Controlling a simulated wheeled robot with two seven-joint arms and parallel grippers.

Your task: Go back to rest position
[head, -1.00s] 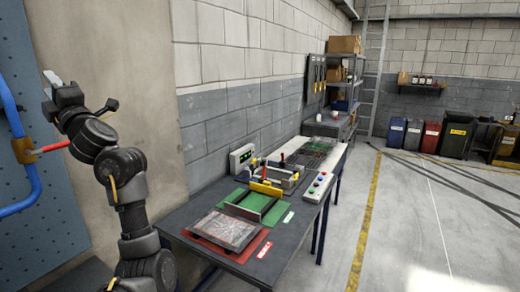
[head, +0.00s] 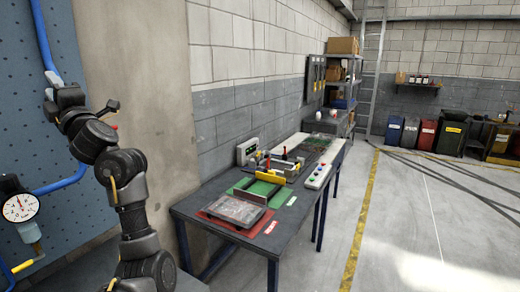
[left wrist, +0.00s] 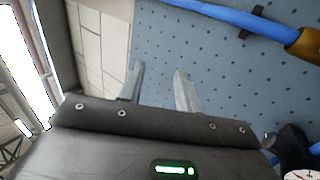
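My left gripper (head: 50,77) is raised at the left of the head view, in front of the blue pegboard (head: 80,50). In the left wrist view its two fingers (left wrist: 159,85) stand apart with nothing between them, the pegboard and pale wall behind. My right gripper is in neither view.
A blue pipe (head: 42,35) runs along the pegboard, with a pressure gauge (head: 20,207) at lower left. A dark workbench (head: 230,245) holds a grey tray (head: 236,210), a green mat and a button box (head: 318,176). Open floor (head: 420,220) lies to the right.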

